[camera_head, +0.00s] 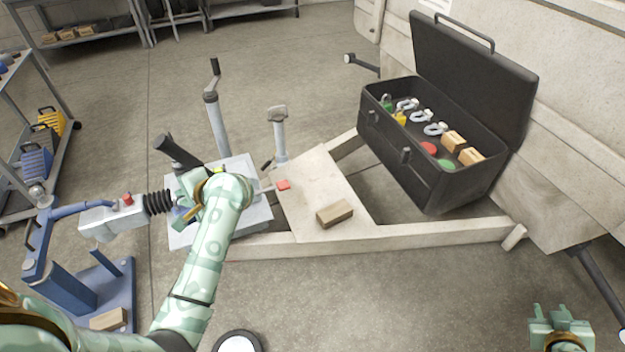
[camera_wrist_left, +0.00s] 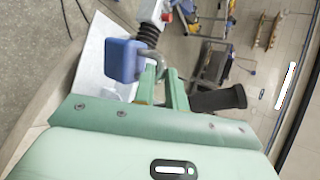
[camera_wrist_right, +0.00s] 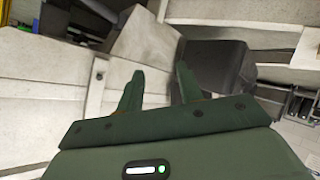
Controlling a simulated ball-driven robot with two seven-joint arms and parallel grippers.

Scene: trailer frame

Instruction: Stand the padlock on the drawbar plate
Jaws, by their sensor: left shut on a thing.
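A blue padlock (camera_wrist_left: 123,61) with a grey shackle shows in the left wrist view. My left gripper (camera_wrist_left: 160,78) is shut on its shackle, the blue body hanging out to the left of the fingers. In the head view my left gripper (camera_head: 205,183) is over the pale grey plate (camera_head: 250,216) at the coupling end of the drawbar; my arm hides the padlock there. Whether the padlock touches the plate cannot be told. A beige plate (camera_head: 310,178) lies beside it on the drawbar. My right gripper (camera_head: 560,326) is open and empty; its spread fingers show in its wrist view (camera_wrist_right: 158,88).
A wooden block (camera_head: 334,213) and a small red piece (camera_head: 283,185) lie on the beige plate. Upright posts and a black-gripped lever (camera_head: 180,152) rise around the grey plate. An open black toolbox (camera_head: 425,170) holds shackles and blocks. A blue stand (camera_head: 85,290) is at left.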

